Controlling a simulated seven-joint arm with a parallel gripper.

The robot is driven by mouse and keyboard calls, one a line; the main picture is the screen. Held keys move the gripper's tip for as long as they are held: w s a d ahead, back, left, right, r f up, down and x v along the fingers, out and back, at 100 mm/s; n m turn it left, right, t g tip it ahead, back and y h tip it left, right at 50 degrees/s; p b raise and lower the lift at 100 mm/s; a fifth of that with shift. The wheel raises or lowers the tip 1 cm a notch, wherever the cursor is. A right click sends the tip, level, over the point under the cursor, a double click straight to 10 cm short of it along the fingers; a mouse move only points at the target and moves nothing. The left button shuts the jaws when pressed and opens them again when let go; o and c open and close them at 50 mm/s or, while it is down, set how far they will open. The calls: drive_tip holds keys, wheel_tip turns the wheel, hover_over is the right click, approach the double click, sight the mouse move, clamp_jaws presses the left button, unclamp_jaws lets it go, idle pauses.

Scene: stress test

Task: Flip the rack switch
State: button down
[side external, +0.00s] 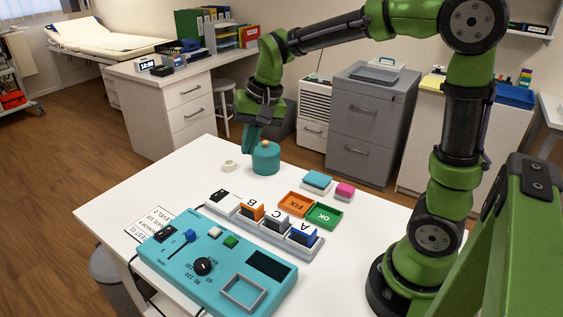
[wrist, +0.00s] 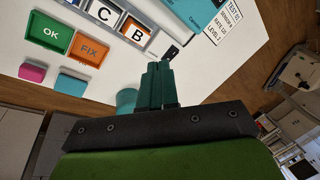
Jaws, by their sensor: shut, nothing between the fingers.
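A light rack (side external: 262,222) stands on the white table behind the teal control panel. It holds blocks lettered A (side external: 304,233), C (side external: 277,219) and B (side external: 251,210), with a small black piece (side external: 219,196) at its left end. I cannot tell which part is the switch or how it is set. In the wrist view the rack (wrist: 118,8) is partly cut off at the top.
The teal panel (side external: 180,262) with a dial, slider and buttons fills the table's front. Orange FIX (side external: 295,205) and green OK (side external: 321,216) trays lie right of the rack. Teal and pink blocks (side external: 345,190) lie behind them. A white tape roll (side external: 230,166) is left of the pot.

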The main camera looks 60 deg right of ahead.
sight(216, 195)
drive_tip(key=w+d+f+m+g, duration=0.2)
drive_tip(key=w+f+m+g, duration=0.15)
drive_tip(key=w+m, duration=0.8)
drive_tip(key=shift+n+t, duration=0.25)
drive_tip(key=shift+n, duration=0.5)
drive_tip(key=f, duration=0.4)
drive_tip(key=w+a+f, duration=0.1)
drive_tip(key=f, duration=0.4)
drive_tip(key=a+f, duration=0.1)
drive_tip(key=f, duration=0.4)
drive_tip(key=shift+w, duration=0.25)
